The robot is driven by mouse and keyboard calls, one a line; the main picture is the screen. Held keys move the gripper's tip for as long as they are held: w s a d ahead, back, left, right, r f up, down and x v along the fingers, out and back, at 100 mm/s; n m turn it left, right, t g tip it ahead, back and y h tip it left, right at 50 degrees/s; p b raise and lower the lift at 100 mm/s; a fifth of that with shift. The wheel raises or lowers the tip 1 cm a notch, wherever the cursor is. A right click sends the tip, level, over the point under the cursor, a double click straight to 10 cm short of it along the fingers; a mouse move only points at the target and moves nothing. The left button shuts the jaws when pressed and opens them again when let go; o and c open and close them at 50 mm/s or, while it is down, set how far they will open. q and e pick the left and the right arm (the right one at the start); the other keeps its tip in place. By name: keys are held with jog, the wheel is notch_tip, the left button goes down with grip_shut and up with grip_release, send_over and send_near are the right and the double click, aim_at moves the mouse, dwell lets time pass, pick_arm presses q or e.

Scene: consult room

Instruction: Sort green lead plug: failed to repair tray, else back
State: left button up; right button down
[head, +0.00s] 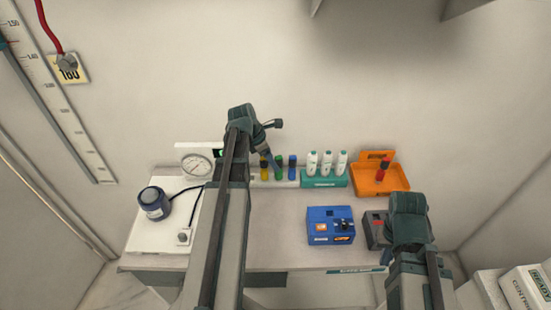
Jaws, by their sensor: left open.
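A green lead plug (279,169) stands upright in a pale rack at the back of the table, between a yellow plug (264,170) and a blue plug (292,165). An orange tray (372,186) stands at the back right with a red plug (383,168) in it. My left gripper (272,140) is open and empty, just above and behind the yellow and green plugs; its lower finger is close to them. My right gripper (408,220) is at the front right beside a dark grey box; its fingers are hidden.
A blue box (331,226) with a dark knob stands at the table's middle front. A teal rack (324,179) holds white bottles. A gauge (196,165) and a dark blue round device (154,203) are at left. The dark grey box (375,230) is partly hidden. Bare table lies between my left arm and the blue box.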

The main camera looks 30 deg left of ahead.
pick_arm(q)
jog(key=p+v, duration=0.5)
jog(key=v, duration=0.2)
jog(key=shift+r+p, duration=0.2)
jog(key=shift+p, duration=0.1)
jog(key=shift+s, duration=0.1)
